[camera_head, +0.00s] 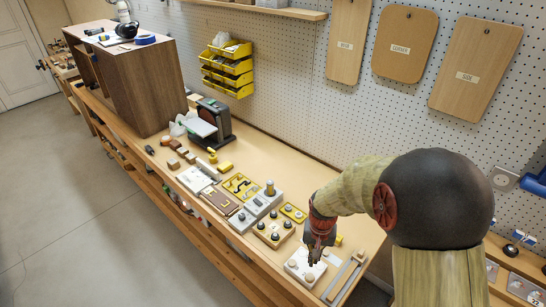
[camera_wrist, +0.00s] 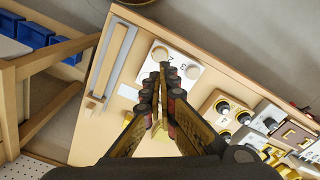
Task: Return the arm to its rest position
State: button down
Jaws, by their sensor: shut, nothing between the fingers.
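My arm reaches down over the near right end of the wooden bench (camera_head: 284,152) from the right side of the head view. My gripper (camera_head: 314,262) points down at the bench, just over a white board (camera_head: 293,270) with round pale knobs. In the wrist view my gripper (camera_wrist: 161,88) has its dark, ribbed fingers together with nothing between them. The white board (camera_wrist: 190,68) lies just beyond the fingertips there. I cannot tell whether the fingers touch it.
A long bar handle (camera_head: 345,280) lies right of the white board. Panels with knobs (camera_head: 273,232) stand to the left, then a grey sander-like machine (camera_head: 214,118) and a brown cabinet (camera_head: 140,78). Yellow bins (camera_head: 228,66) and wooden boards hang on the pegboard. The floor (camera_head: 90,200) is clear.

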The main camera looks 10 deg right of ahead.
jog(key=s+a+r+n+t+b, duration=0.2)
jog(key=s+r, duration=0.5)
jog(key=r, duration=0.4)
jog(key=s+a+r+n+t+b, duration=0.2)
jog(key=s+r, duration=0.6)
jog(key=r, duration=0.4)
jog(key=shift+s+a+n+t+b, duration=0.15)
jog(key=shift+a+n+t+b, duration=0.3)
jog(key=shift+t+b, duration=0.55)
